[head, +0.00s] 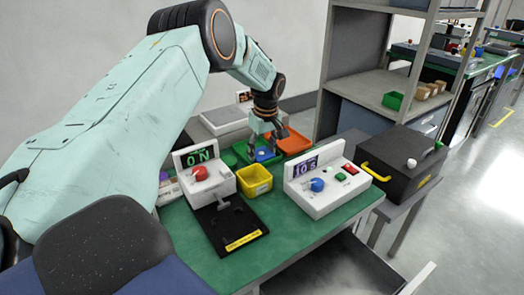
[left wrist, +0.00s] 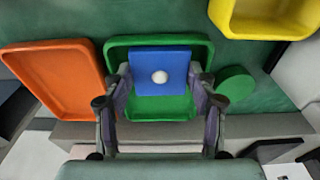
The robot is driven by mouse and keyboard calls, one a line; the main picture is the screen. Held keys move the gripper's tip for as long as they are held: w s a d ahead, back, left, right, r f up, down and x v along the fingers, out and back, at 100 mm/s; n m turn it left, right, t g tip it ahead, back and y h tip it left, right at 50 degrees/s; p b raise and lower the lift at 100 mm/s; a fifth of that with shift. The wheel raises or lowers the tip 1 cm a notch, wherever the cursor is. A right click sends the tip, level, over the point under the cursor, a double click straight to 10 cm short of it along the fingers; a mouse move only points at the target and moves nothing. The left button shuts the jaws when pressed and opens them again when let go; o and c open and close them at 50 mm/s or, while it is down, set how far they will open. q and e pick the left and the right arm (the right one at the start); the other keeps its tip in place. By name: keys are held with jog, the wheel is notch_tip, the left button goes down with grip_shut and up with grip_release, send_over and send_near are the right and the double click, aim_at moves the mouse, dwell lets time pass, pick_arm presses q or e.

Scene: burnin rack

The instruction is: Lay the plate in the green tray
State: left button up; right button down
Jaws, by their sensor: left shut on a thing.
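The blue plate (left wrist: 145,60) is a flat square with a white knob in its middle. It shows in the head view (head: 266,155) below my left gripper (head: 265,137). I cannot tell whether the plate touches the tray floor. My right gripper is not in view.
An orange tray (head: 293,139) and a yellow bin (head: 254,181) stand close by. A green disc (left wrist: 236,85) lies beside the green tray. Two white control boxes, one with a red knob (head: 200,173) and one with a blue knob (head: 317,184), flank the yellow bin.

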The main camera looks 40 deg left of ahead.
aim_at(265, 156)
pick_arm(q)
jog(key=shift+w+d+f, duration=0.1)
jog(key=shift+w+f, duration=0.05)
jog(key=shift+f, duration=0.05)
jog(key=o, duration=0.9)
jog(key=shift+o, duration=0.3)
jog(key=shift+s+r, duration=0.1)
jog(key=shift+s, duration=0.1)
jog(key=shift+w, duration=0.1)
jog(key=shift+r, duration=0.2)
notch_tip(265, 156, up, 12)
jog(key=d+p, duration=0.1)
jog(key=p, duration=0.1)
jog(key=shift+s, duration=0.25)
jog(key=shift+d+f, duration=0.1)
jog(key=shift+f, duration=0.05)
